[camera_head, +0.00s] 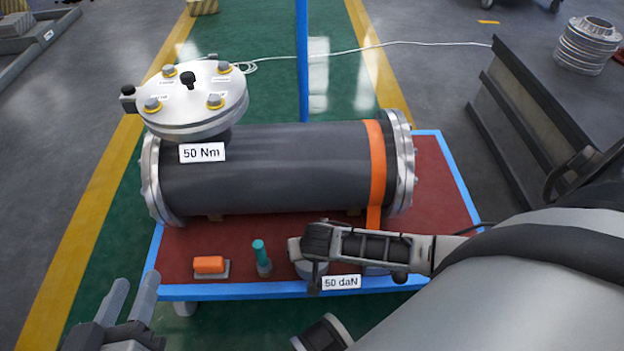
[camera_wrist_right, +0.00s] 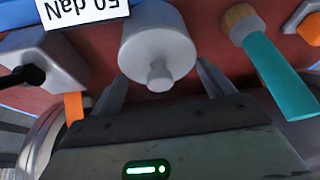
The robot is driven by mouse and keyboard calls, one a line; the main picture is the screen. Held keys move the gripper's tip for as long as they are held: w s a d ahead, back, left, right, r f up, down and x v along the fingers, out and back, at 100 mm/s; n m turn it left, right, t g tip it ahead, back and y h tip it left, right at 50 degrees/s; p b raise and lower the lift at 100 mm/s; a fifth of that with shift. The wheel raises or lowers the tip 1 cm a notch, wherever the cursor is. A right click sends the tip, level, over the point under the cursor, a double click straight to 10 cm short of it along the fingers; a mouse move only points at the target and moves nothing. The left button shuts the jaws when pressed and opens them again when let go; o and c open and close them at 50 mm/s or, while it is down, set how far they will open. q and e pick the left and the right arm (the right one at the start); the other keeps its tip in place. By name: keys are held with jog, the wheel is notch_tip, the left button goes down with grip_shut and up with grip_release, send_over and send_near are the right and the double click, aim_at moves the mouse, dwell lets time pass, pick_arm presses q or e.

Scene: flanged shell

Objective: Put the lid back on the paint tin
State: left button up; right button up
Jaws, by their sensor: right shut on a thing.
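A grey round piece with a small knob (camera_wrist_right: 157,50) lies between the two fingers of my right gripper (camera_wrist_right: 162,78) in the right wrist view. I cannot tell whether it is the lid alone or the lid and tin together. In the head view my right gripper (camera_head: 315,250) is over the front of the red-topped table, and the grey piece (camera_head: 310,270) shows partly beneath it. The gripper is shut on this piece. No open paint tin can be made out. My left gripper (camera_head: 128,303) is at lower left, fingers apart and empty, off the table's front edge.
The red table (camera_head: 440,180) with a blue rim carries a large dark cylinder (camera_head: 270,165) with a bolted flange lid (camera_head: 195,95). Near the front edge are a teal-handled tool (camera_head: 259,250), an orange block (camera_head: 209,264) and a "50 daN" label (camera_head: 341,282).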

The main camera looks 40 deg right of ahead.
jog(key=shift+p, duration=0.35)
dwell(0.7)
jog(key=shift+f, duration=0.1)
jog(key=o, duration=0.9)
